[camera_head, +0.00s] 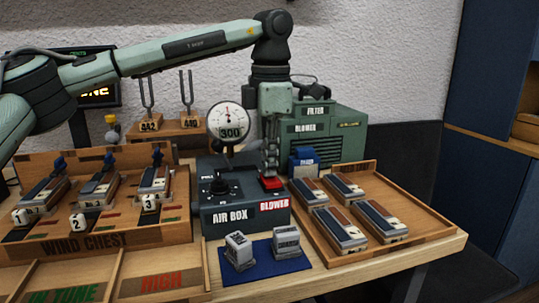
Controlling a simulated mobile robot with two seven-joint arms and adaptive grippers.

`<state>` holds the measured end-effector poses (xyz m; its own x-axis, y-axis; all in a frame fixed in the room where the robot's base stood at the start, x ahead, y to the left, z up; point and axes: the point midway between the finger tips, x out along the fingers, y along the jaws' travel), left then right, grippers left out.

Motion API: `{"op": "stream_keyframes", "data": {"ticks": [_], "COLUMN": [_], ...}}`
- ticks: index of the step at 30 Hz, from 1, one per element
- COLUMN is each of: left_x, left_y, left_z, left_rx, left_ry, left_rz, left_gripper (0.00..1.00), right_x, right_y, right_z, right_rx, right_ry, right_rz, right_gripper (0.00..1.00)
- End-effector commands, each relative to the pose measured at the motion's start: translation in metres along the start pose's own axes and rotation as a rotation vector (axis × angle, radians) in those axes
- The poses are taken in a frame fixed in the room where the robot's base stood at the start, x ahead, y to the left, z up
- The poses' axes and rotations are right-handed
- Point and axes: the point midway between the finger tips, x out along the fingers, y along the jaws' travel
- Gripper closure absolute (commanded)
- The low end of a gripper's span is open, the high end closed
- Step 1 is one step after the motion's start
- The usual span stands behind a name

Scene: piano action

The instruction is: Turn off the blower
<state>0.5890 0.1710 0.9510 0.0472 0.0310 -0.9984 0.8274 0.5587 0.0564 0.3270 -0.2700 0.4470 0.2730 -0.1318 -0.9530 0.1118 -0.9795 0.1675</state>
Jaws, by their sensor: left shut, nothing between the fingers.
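The dark grey air box (228,216) stands near the middle of the table, with a red-and-white BLOWER label at its front right. A red button or switch (271,184) sits on its top at the right, above that label. The green blower housing (350,137), marked FILTER and BLOWER, stands behind to the right. My left gripper (270,172) points straight down, shut and empty, with its tips right at the red switch. I cannot tell whether they touch it. My left arm reaches across the top from the left. My right gripper is out of view.
A round gauge (229,122) reading 300 rises behind the air box. The wooden WIND CHEST tray (150,236) holds numbered reed blocks at left. Another wooden tray (420,222) with several blocks lies at right. Two metal weights sit on a blue mat (265,268) in front. Tuning forks stand behind.

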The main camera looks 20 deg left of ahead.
Motion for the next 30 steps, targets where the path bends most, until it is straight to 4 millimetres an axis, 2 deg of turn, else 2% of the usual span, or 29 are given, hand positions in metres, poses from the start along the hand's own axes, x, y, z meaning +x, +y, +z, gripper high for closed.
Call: {"op": "stream_keyframes", "data": {"ticks": [10,21,30], "left_x": [0.001,-0.003,-0.004], "left_y": [-0.002,-0.015,-0.015], "left_z": [0.000,0.000,0.000], "left_rx": [0.001,0.001,0.000], "left_ry": [0.001,0.001,0.001], "left_rz": [-0.008,-0.007,-0.007], "left_gripper": [1.00,1.00,1.00], "right_x": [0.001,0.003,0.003], "right_y": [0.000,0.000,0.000], "right_z": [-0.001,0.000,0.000], "right_rx": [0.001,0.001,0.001], "right_ry": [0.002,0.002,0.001], "right_rz": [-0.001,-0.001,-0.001], "right_gripper": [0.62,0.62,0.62]}}
